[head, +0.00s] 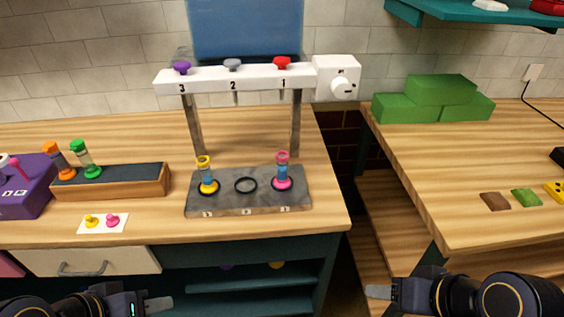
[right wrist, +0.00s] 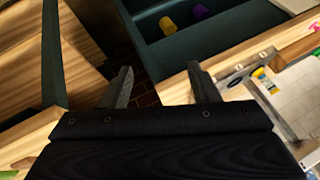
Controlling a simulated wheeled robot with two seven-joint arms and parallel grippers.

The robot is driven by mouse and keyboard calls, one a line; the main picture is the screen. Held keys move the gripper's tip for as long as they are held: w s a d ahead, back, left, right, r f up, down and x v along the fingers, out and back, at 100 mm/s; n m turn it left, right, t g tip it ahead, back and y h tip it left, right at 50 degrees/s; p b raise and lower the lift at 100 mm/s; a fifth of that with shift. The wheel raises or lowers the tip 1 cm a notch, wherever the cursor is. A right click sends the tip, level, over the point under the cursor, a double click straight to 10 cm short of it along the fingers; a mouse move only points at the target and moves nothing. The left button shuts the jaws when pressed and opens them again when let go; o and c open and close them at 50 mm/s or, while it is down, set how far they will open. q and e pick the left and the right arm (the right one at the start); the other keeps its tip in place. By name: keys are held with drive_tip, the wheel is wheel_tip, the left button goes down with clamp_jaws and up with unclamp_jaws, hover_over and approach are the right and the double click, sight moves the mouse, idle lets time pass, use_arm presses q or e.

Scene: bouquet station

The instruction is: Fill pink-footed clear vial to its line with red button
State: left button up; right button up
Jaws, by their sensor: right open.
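The pink-footed clear vial (head: 283,172) stands upright on the right ring of the grey base, under the number 1 outlet. Its middle looks blue and its top pinkish; its line is too small to make out. The red button (head: 282,63) is on top of the white dispenser bar (head: 205,79), above number 1. My right gripper (head: 380,291) is low at the bottom right, away from the vial; in the right wrist view it is open and empty (right wrist: 160,86). My left gripper (head: 158,303) is at the bottom left edge, its jaw opening unclear.
A yellow-footed vial (head: 207,176) stands on the left ring of the grey base (head: 247,204); the middle ring is empty. Purple (head: 182,67) and grey (head: 232,65) buttons share the bar. A wooden rack (head: 130,182) holds orange and green vials. A gap separates the two counters.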

clamp_jaws()
idle(0.3)
idle(1.4)
